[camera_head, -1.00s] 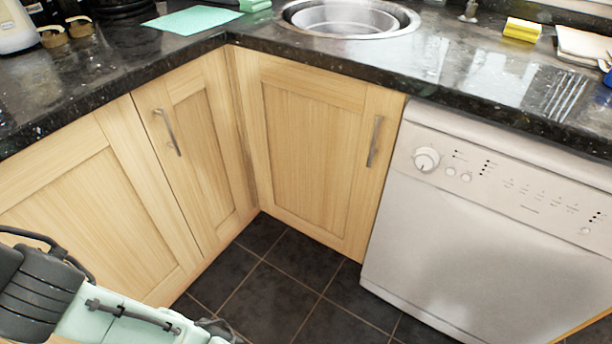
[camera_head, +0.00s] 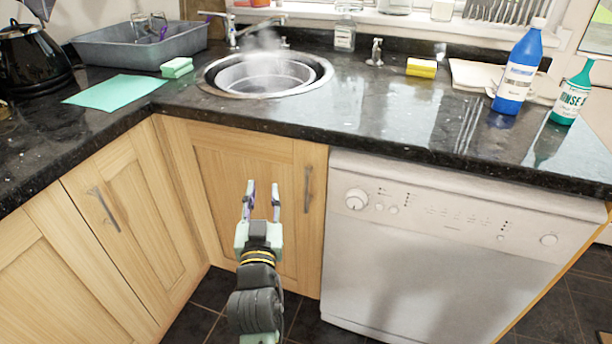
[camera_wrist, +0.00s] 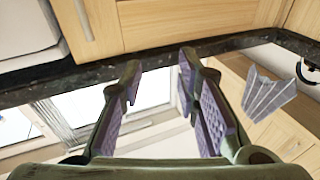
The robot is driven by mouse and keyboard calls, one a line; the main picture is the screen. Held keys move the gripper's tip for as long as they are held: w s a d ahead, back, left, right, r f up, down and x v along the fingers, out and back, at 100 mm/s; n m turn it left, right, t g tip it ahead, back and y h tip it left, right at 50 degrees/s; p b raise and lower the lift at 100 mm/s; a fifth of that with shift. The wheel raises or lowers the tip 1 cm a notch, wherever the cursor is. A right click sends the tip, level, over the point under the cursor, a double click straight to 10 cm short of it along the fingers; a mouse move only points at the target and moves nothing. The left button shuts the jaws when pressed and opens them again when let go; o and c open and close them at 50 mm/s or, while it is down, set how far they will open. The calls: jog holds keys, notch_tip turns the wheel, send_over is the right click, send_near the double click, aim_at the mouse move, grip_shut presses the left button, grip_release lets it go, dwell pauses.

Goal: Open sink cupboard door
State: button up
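The sink cupboard door (camera_head: 236,165) is pale wood, closed, below the round sink (camera_head: 265,75). Its upright metal bar handle (camera_head: 307,188) is near the door's right edge. My gripper (camera_head: 263,190) is in front of this door, left of the handle, with its fingers spread and nothing between them. The handle appears clear of both fingers. In the wrist view, my open gripper (camera_wrist: 160,78) shows purple finger pads, and the handle (camera_wrist: 83,20) lies at the upper left on the door (camera_wrist: 155,25). My arm hides the door's lower middle.
A white dishwasher (camera_head: 440,260) stands directly right of the door. Another wooden cupboard (camera_head: 125,215) with a bar handle meets it at the left corner. The dark worktop (camera_head: 400,125) overhangs above, carrying a blue bottle (camera_head: 517,75). Dark floor tiles lie below.

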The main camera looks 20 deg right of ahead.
aim_at(306, 185)
jog(key=s+d+f+m+g+h, duration=0.2)
jog(key=s+d+f+g+h, duration=0.1)
jog(key=d+f, duration=0.3)
jog(key=p+x, duration=0.1)
jog(key=x, duration=0.2)
jog(key=r+p+x, duration=0.1)
jog(key=x, duration=0.2)
jog(key=p+x, duration=0.1)
jog(key=x, duration=0.3)
jog(key=shift+s+d+r, duration=0.1)
jog(key=shift+d+r, duration=0.15)
jog(key=shift+d, duration=0.1)
jog(key=shift+w+d+f, duration=0.1)
jog(key=shift+w+d, duration=0.15)
jog(key=shift+w, duration=0.35)
jog(key=shift+c, duration=0.4)
grip_shut()
